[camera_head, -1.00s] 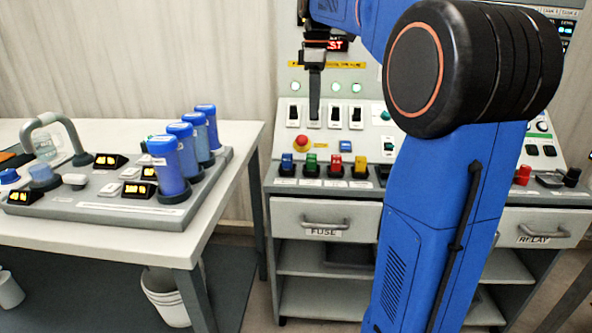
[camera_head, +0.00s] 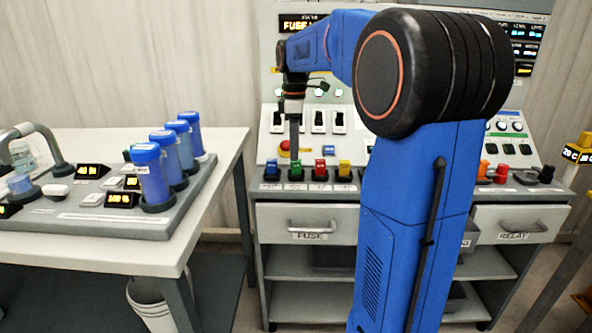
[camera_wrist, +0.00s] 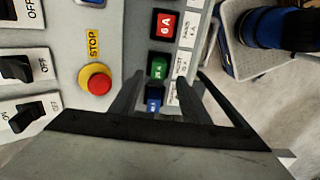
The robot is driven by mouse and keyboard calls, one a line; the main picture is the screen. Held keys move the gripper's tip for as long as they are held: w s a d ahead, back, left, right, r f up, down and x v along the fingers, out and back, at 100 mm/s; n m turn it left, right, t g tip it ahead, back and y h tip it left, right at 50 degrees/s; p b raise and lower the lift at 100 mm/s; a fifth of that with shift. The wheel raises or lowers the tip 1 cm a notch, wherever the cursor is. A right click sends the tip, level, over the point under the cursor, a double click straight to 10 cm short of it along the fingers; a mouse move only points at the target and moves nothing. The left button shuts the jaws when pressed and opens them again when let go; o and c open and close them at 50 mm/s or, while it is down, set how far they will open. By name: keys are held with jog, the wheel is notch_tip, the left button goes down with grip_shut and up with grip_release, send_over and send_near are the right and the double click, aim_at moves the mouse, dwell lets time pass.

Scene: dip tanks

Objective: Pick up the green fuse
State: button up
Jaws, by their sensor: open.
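The green fuse (camera_head: 296,172) stands in a row on the sloped panel, between a blue fuse (camera_head: 271,170) and a red fuse (camera_head: 320,170). In the wrist view the green fuse (camera_wrist: 158,68) lies between and just beyond my fingertips, with the blue fuse (camera_wrist: 153,97) nearer and the red fuse (camera_wrist: 165,25) marked 6A farther up. My gripper (camera_head: 294,143) points down just above the green fuse. In the wrist view my gripper (camera_wrist: 160,80) is open and empty.
A red stop button (camera_wrist: 96,80) and black switches (camera_wrist: 17,67) are beside the fuses. A yellow fuse (camera_head: 344,170) ends the row. A drawer marked FUSE (camera_head: 308,224) is below. A table (camera_head: 110,256) with blue cylinders (camera_head: 150,178) stands at the left.

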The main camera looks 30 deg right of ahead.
aim_at(296, 169)
jog(key=shift+d+f, duration=0.15)
jog(key=shift+f, duration=1.25)
jog(key=shift+d+f, duration=0.15)
jog(key=shift+f, duration=1.25)
jog(key=shift+c, duration=0.3)
grip_shut()
